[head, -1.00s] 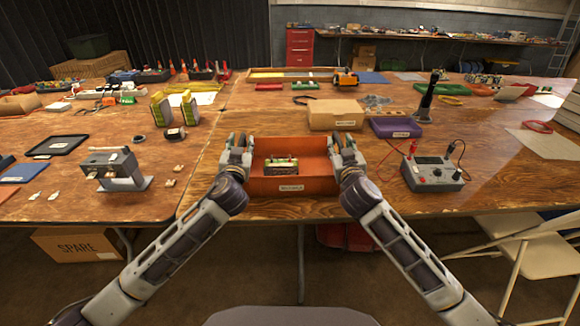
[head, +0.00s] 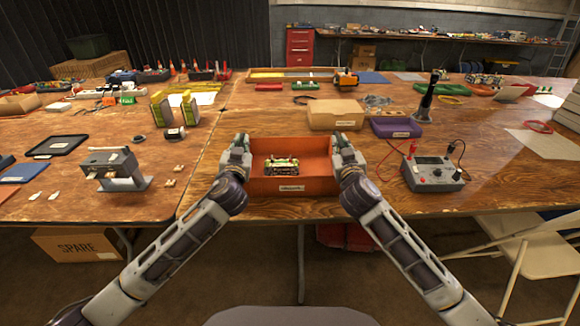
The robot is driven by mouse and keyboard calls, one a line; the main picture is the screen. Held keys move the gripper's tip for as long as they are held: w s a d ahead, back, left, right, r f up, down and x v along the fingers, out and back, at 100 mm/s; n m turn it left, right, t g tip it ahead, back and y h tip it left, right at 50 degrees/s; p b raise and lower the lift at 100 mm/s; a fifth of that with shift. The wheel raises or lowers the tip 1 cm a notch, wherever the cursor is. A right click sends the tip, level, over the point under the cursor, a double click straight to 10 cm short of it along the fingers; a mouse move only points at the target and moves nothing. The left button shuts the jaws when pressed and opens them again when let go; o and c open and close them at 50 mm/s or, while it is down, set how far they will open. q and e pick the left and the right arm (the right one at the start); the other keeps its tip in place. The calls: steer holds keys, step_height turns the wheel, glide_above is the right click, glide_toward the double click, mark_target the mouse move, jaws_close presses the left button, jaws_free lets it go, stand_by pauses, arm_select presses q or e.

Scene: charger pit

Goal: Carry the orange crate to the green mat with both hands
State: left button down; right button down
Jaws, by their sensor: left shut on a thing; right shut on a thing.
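The orange crate (head: 262,185) sits near the front edge of the wooden table, with a small green-and-dark part (head: 281,166) inside and a white label on its front wall. My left gripper (head: 243,146) is shut on the crate's left side wall. My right gripper (head: 340,146) is shut on its right side wall. The crate looks level; I cannot tell whether its bottom touches the table. I cannot make out a green mat in this view.
A cardboard box (head: 334,115) and a purple box (head: 396,128) stand behind the crate to the right. A grey meter (head: 433,174) with leads is at right. A grey device (head: 112,168) is at left. Bare tabletop (head: 210,160) lies just left of the crate.

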arm_select(q)
steer(key=shift+w+a+r+p, duration=0.1)
steer(key=shift+a+r+p, duration=0.2)
steer(key=shift+p, duration=0.05)
arm_select(e)
steer(key=shift+d+r, duration=0.1)
steer(key=shift+r, duration=0.25)
